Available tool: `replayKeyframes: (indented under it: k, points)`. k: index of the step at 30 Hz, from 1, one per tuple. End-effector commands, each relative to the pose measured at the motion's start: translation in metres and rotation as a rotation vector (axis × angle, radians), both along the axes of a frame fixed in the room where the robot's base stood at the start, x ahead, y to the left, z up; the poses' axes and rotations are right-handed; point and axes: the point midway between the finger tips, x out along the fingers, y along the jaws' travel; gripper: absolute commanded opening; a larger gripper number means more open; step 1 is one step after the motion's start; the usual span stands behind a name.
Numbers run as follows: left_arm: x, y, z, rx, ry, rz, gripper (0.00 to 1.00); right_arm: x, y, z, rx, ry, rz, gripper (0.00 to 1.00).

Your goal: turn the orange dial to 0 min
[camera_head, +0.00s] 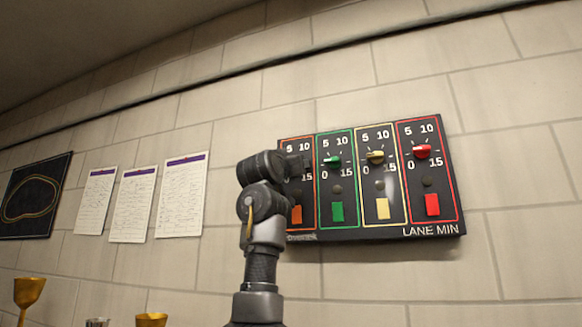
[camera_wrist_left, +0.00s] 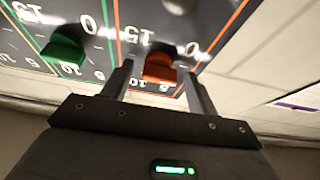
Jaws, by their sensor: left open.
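The orange dial (camera_wrist_left: 160,67) shows in the left wrist view, where the panel appears upside down, with 0 and 15 above the dial. My left gripper (camera_wrist_left: 156,69) is open, with one finger on each side of the dial. I cannot tell whether the fingers touch it. Where the dial points is not clear. In the head view my left gripper (camera_head: 297,166) is in front of the leftmost, orange-framed section of the panel (camera_head: 340,236) and hides the orange dial there. My right gripper is in neither view.
To the right on the panel are a green dial (camera_head: 332,159), a yellow dial (camera_head: 375,156) and a red dial (camera_head: 422,151). Coloured rectangles sit below them, including an orange one (camera_head: 296,215). Papers (camera_head: 183,195) hang left. Gold cups (camera_head: 28,292) stand at lower left.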

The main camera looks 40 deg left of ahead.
Motion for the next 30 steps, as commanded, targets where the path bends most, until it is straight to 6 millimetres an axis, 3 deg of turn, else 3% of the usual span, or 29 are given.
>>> replayKeyframes:
  k: [5,16,22,30]
  points:
    - [-0.012,-0.004,-0.009,0.001,-0.003,0.001,0.59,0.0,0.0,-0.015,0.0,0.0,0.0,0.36]
    - [-0.074,-0.025,-0.038,0.001,-0.003,0.001,0.59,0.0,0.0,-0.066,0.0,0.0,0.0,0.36]
    - [-0.091,-0.032,-0.042,0.0,-0.001,0.0,0.59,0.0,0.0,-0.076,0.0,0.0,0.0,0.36]
    - [-0.095,-0.033,-0.041,-0.001,-0.001,0.0,0.59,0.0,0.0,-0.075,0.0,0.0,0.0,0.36]
